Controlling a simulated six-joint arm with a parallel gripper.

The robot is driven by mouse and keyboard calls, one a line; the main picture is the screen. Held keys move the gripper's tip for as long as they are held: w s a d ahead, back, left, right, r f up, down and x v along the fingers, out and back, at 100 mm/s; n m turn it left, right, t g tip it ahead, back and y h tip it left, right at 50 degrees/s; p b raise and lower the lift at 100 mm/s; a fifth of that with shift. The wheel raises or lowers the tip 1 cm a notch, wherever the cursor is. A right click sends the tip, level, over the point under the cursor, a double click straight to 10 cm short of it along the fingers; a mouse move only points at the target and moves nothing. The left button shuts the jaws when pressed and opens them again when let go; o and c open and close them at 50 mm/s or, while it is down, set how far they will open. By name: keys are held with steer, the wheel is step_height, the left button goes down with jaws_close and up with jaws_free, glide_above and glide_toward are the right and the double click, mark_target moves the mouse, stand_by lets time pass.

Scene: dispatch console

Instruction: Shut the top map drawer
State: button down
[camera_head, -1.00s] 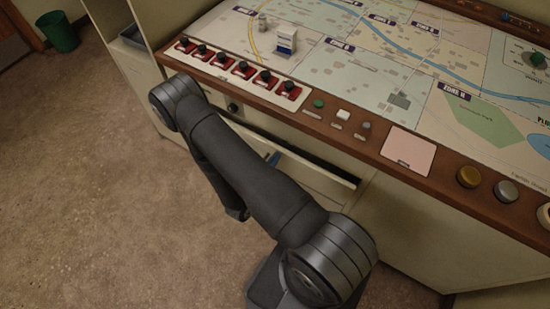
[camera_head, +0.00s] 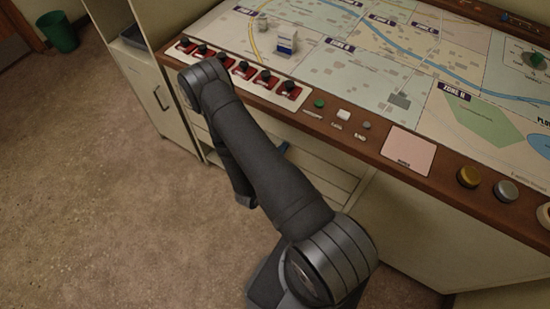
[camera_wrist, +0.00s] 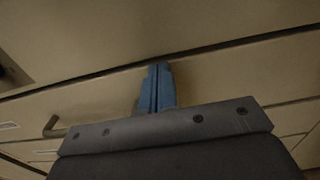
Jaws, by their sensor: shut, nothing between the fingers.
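The top map drawer (camera_head: 322,170) is a pale drawer front under the console's wooden edge, partly hidden by my arm. It looks pushed in, flush or nearly flush; no open interior shows. In the wrist view its cream front (camera_wrist: 225,82) lies below a thin dark gap, with a bar handle (camera_wrist: 50,127) at left. My gripper (camera_head: 283,148) has blue fingers, shut and empty. In the wrist view the fingertips (camera_wrist: 159,68) are at the upper part of the drawer front, touching or very close; I cannot tell which.
The console top (camera_head: 440,70) carries a zone map, a row of red-based switches (camera_head: 243,69), coloured buttons and a small white and blue box (camera_head: 287,43). Its wooden edge overhangs the drawers. A cabinet (camera_head: 160,100) stands at left. The floor (camera_head: 100,200) is clear; a green bin (camera_head: 58,32) is far left.

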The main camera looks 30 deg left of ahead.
steer(key=shift+w+a+r, duration=0.1)
steer(key=shift+w+r, duration=0.05)
steer(key=shift+w, duration=0.15)
steer(key=s, duration=1.4)
steer(key=shift+s, duration=0.35)
steer(key=w, duration=1.3)
steer(key=shift+w, duration=0.35)
